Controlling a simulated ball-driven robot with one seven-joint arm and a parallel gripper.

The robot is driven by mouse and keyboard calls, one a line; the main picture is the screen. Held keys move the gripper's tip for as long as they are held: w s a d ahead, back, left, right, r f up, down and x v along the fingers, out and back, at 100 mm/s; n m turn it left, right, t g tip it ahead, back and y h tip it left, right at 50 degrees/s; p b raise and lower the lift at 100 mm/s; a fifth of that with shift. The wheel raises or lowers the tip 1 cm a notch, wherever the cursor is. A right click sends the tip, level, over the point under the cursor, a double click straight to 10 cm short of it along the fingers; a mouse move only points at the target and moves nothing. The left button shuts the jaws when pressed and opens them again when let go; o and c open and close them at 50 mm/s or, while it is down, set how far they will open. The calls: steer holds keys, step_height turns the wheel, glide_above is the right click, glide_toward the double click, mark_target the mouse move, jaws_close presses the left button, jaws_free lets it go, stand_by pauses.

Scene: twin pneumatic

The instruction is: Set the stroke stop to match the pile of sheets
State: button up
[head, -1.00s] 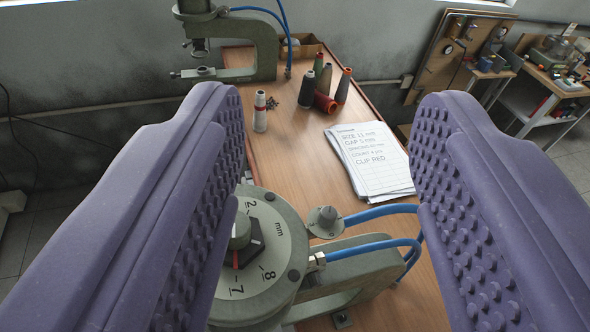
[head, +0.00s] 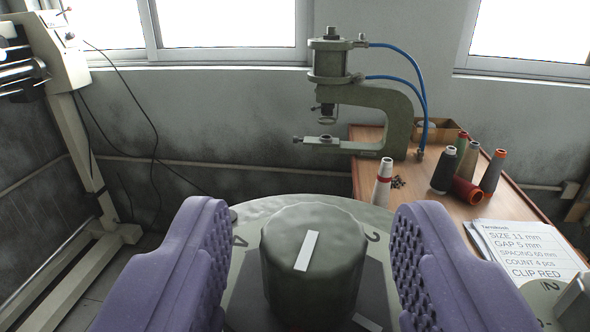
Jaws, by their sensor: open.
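A dark grey-green round knob (head: 312,258) with a white bar on top stands on a pale dial (head: 262,210), with a 2 and a 4 visible beside it. My gripper (head: 315,232) is open, with its purple ridged fingers on the left and right of the knob. Gaps show between the fingers and the knob. The lower part of the dial is hidden. A pile of printed sheets (head: 522,246) lies on the table at right; its top sheet reads SIZE 11 mm, GAP 5 mm and CLIP RED.
A green C-frame press (head: 392,110) with blue hoses stands at the table's back. Thread cones (head: 468,165) and a white spool (head: 383,180) stand near it. Another pale dial (head: 538,300) shows partly at lower right. A white-framed machine (head: 75,120) stands at left.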

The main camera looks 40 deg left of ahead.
steer(key=shift+x, duration=0.95)
steer(key=c, duration=0.9)
steer(key=shift+c, duration=0.2)
steer(key=shift+b, duration=0.4)
